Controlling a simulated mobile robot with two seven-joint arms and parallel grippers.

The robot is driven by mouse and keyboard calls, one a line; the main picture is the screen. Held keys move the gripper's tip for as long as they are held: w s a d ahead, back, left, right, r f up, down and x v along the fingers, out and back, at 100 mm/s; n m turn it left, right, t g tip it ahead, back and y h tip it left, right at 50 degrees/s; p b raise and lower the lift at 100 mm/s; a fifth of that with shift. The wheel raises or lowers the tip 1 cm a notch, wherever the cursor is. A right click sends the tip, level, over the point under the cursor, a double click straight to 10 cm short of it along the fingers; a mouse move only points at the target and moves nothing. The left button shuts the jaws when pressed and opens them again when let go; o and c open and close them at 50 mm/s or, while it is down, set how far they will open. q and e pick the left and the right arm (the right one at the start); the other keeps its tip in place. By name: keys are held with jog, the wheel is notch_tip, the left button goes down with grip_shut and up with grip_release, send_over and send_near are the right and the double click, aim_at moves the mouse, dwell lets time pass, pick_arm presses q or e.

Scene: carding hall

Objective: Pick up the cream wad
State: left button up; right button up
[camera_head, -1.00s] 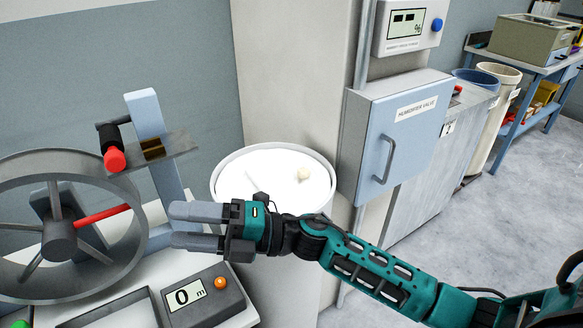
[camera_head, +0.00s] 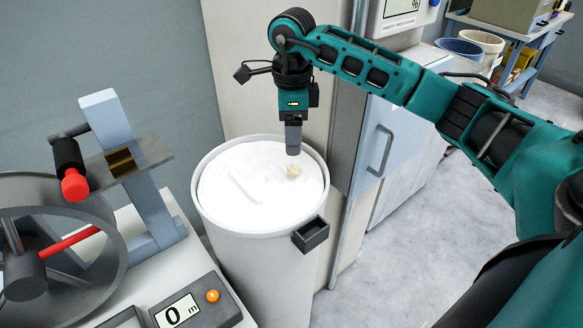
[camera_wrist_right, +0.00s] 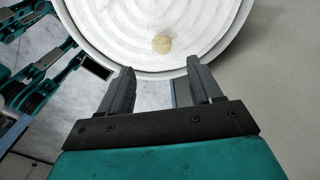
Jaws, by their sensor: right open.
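The cream wad (camera_head: 293,171) is a small rounded tuft lying on the white filling (camera_head: 235,185) of a tall white round can, toward the right side of the can. In the right wrist view the wad (camera_wrist_right: 162,44) lies ahead of the fingertips, roughly centred between them and clear of both. My right gripper (camera_head: 293,150) points down over the can, just above and behind the wad in the head view. In the right wrist view the right gripper (camera_wrist_right: 161,75) is open with nothing between its fingers. My left gripper is not in view.
The can's raised rim (camera_head: 204,206) surrounds the filling, with a small dark box (camera_head: 311,234) on its outer front side. A wheel (camera_head: 50,240) with red parts and a meter (camera_head: 190,305) stand to the left. A blue cabinet (camera_head: 390,135) is at the right.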

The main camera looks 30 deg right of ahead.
aim_at(291, 164)
jog(key=f, duration=0.9)
jog(key=shift+w+f, duration=0.25)
jog(key=c, duration=1.1)
jog(key=shift+r, duration=0.2)
